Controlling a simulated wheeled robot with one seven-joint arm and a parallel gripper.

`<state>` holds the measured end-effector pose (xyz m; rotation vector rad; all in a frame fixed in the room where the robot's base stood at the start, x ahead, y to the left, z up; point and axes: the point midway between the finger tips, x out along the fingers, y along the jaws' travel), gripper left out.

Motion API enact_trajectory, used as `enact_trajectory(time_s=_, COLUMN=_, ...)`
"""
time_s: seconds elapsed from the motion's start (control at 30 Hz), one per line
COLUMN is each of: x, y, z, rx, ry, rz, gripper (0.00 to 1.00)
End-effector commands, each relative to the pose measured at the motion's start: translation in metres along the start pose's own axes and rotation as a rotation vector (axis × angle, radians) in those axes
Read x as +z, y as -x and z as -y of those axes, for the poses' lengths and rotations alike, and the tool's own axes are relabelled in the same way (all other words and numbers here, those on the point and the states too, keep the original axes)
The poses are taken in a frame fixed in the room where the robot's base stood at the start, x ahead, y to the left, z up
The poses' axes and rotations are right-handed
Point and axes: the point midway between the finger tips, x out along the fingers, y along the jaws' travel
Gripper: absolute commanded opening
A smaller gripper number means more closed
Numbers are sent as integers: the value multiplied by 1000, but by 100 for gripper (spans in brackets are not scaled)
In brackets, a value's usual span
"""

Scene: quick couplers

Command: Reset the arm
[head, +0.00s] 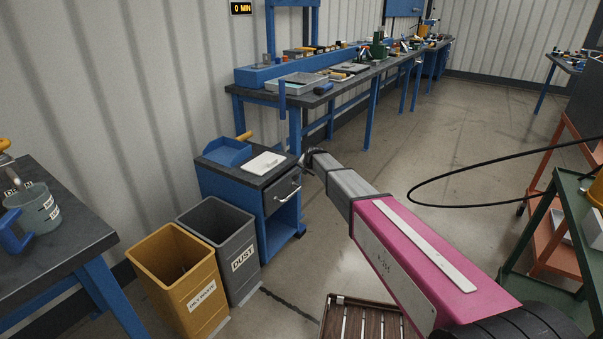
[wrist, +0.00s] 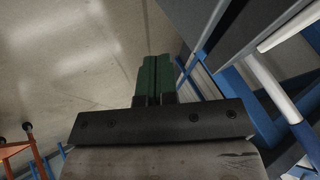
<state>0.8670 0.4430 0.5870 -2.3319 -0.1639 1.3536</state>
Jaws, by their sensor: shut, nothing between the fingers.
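My gripper (wrist: 165,72) shows in the wrist view as two green fingers lying side by side with only a thin dark line between them. It is shut and empty. In the head view my pink and grey arm (head: 410,245) reaches forward from the lower right. Its far end is beside the right edge of the small blue drawer cabinet (head: 284,232). The fingers are too small there to make out, and I cannot tell whether they touch the cabinet.
A yellow bin (head: 180,297) and a grey dust bin (head: 240,285) stand left of the cabinet. A long blue workbench (head: 262,93) runs behind it. A green cart (head: 562,235) and a black cable (head: 440,178) are at right. A slatted wooden item (head: 358,322) lies in front.

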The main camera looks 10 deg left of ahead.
Motion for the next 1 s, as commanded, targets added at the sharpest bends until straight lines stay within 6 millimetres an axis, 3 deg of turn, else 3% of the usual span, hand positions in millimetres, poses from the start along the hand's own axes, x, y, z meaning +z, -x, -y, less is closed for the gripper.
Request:
enact_trajectory(time_s=0.03, x=2, y=15, z=-2, rx=0, ry=0, rz=0, gripper=0)
enact_trajectory(time_s=0.2, x=2, y=50, z=-1, rx=0, ry=0, rz=-1, gripper=0)
enact_trajectory(time_s=0.37, x=1, y=71, z=-1, rx=0, ry=0, rz=-1, gripper=0)
enact_trajectory(time_s=0.47, x=2, y=79, z=-11, rx=11, ry=4, rz=4, gripper=0)
enact_trajectory(time_s=0.57, x=8, y=91, z=-45, rx=43, ry=18, rz=20, gripper=0)
enact_trajectory(time_s=0.77, x=36, y=134, z=-158, rx=155, ry=76, rz=94, gripper=0)
enact_trajectory(time_s=1.0, x=88, y=202, z=-291, rx=281, ry=146, rz=227, gripper=0)
